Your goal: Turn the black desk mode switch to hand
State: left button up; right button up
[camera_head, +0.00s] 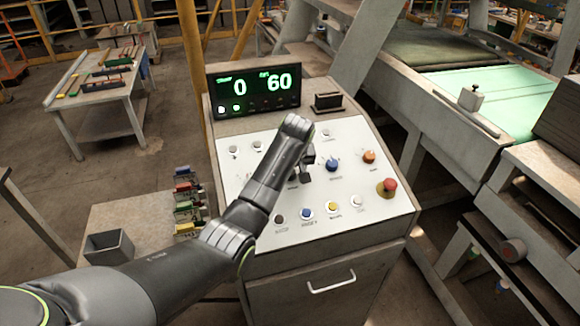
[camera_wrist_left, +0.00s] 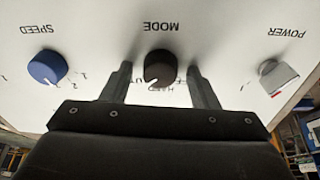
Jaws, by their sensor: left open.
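The black mode switch (camera_wrist_left: 160,67) is a round knob under the upside-down word MODE in the left wrist view. My left gripper (camera_wrist_left: 160,85) is open, with one finger on each side of the knob and a gap visible on both sides. A small pale mark shows on the knob's lower edge. The lettering around it is partly hidden by the fingers and knob, so the set position is hard to read. In the head view my left gripper (camera_head: 303,171) is over the middle of the white panel (camera_head: 350,205), and my arm hides the mode switch.
The blue speed knob (camera_wrist_left: 47,67) and grey power switch (camera_wrist_left: 279,77) flank the mode switch. The panel also carries an orange knob (camera_head: 369,157), a red emergency button (camera_head: 387,187) and several buttons. A display (camera_head: 254,89) reads 0 and 60. A conveyor (camera_head: 490,90) stands right.

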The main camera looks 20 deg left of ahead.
pick_arm(q)
jog(key=shift+s+d+r, duration=0.1)
jog(key=shift+s+r, duration=0.05)
jog(key=shift+c, duration=0.6)
jog(key=c, duration=0.8)
pick_arm(e)
jog(key=shift+w+d, duration=0.3)
jog(key=shift+w, duration=0.1)
pick_arm(q)
jog(key=shift+n, duration=0.4)
jog(key=n, duration=0.4)
jog(key=shift+n+y, duration=0.3)
jog(key=shift+n, duration=0.1)
jog(key=n, duration=0.3)
jog(key=shift+n+g, duration=0.3)
jog(key=shift+n, duration=0.1)
pick_arm(e)
jog(key=shift+a, duration=0.2)
pick_arm(q)
jog(key=shift+n, duration=0.4)
pick_arm(e)
jog(key=shift+s+d, duration=0.1)
jog(key=shift+d, duration=0.05)
